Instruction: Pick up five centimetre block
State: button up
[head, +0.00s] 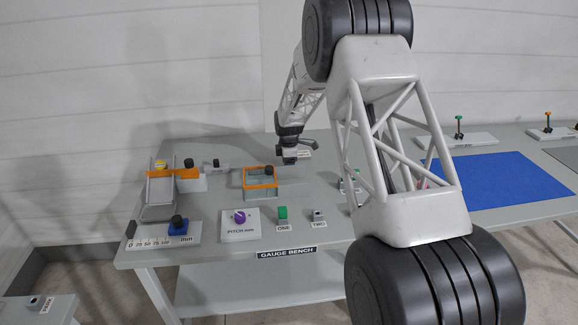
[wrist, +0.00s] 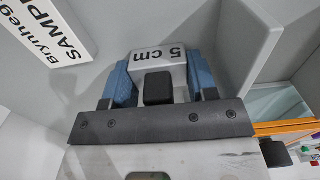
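The five centimetre block (wrist: 160,62) is a silver metal piece marked "5 cm" with a square black knob (wrist: 158,88). In the wrist view it sits between the two blue fingers of my gripper (wrist: 160,80). The fingers lie along its left and right sides, and I see no clear gap. Grey walls stand close behind and to the right of it. The block's underside is hidden. In the head view my gripper (head: 290,150) is low over the back of the bench, and the block cannot be made out there.
On the gauge bench (head: 335,262) an orange-rimmed box (head: 247,186) stands left of my gripper. A sample label (wrist: 45,35) shows in the wrist view.

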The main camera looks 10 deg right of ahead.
jog(key=c, duration=0.4)
jog(key=shift+r, duration=0.1)
jog(key=shift+c, duration=0.2)
jog(key=shift+r, duration=4.95)
jog(key=shift+a, duration=0.1)
jog(key=s+a+n, duration=0.6)
jog(key=s+a, duration=0.3)
jog(key=a, duration=0.6)
jog(key=s+a+n, duration=0.6)
jog(key=s+a, duration=0.3)
jog(key=a, duration=0.7)
jog(key=s+a+n, duration=0.6)
jog(key=s+a, duration=0.4)
jog(key=a, duration=0.5)
jog(key=shift+a+f, duration=0.35)
jog(key=shift+f, duration=0.1)
jog(key=shift+f, duration=0.15)
